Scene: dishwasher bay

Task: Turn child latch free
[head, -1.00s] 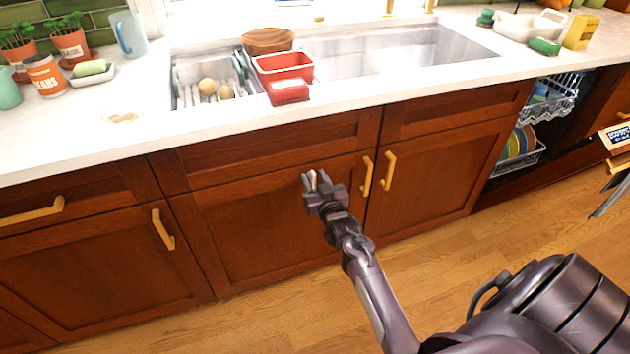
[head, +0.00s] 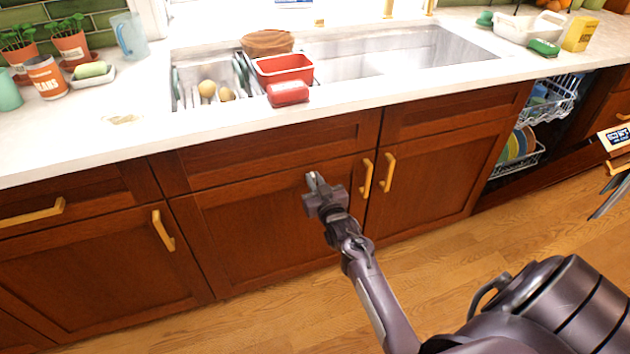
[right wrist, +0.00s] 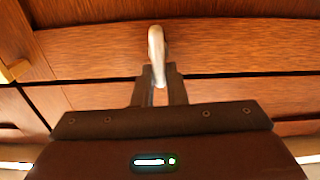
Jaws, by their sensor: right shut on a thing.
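The child latch (right wrist: 156,45) is a pale, narrow, elongated piece on the wooden cabinet front in the right wrist view. My right gripper (right wrist: 160,80) is shut on its lower part; its upper end stands out past the fingertips. In the head view my right gripper (head: 319,186) is at the upper part of the sink cabinet door (head: 265,225), left of the brass handles. The latch is small there and hard to tell from the fingers. My left gripper is not in view.
Two brass handles (head: 367,177) (head: 389,172) stand out close to the right of my gripper. The counter (head: 200,130) with the sink (head: 400,55) lies above. An open dishwasher with racks (head: 550,100) is at the right. The wooden floor (head: 240,310) in front is clear.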

